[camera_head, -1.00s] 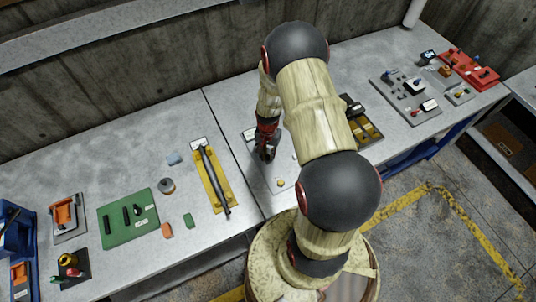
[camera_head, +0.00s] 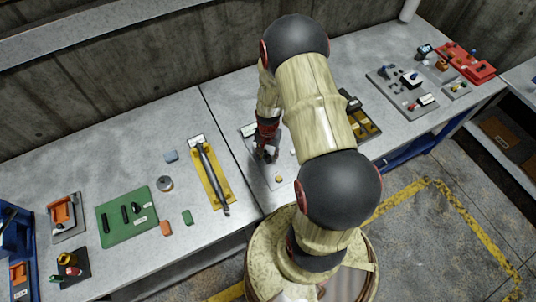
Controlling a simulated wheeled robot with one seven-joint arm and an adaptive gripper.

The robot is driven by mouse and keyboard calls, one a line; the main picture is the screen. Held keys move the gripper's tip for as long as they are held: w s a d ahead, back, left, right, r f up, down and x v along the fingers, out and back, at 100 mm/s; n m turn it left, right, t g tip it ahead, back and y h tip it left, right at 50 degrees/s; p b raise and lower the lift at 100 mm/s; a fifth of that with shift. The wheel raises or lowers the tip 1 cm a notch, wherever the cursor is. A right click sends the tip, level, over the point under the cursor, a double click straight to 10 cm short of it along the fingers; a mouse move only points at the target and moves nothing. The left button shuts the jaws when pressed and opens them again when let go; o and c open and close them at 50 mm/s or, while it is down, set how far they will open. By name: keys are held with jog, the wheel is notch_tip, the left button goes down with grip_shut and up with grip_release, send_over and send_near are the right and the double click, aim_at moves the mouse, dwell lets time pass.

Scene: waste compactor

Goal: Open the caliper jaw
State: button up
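My gripper (camera_head: 266,153), dark with red parts, points down over a light grey plate (camera_head: 280,180) near the middle of the bench. Its fingers are small and dark here, so I cannot tell whether they are open or shut, or whether they touch anything. A small yellow knob (camera_head: 279,179) shows on the plate just in front of the gripper. My arm covers the plate's right side. I cannot pick out the caliper or its jaw for certain; it may be hidden by my gripper and arm.
Left of the gripper, a yellow board (camera_head: 222,194) carries a long grey tool. A green mat (camera_head: 115,232) and an orange device on a plate (camera_head: 61,212) lie farther left. A grey board (camera_head: 388,99) and red tray (camera_head: 481,73) are at right. A concrete wall (camera_head: 120,90) stands behind.

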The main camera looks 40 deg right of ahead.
aim_at(268, 156)
jog(key=shift+r, duration=0.1)
notch_tip(268, 156, up, 12)
dwell(0.5)
dwell(0.5)
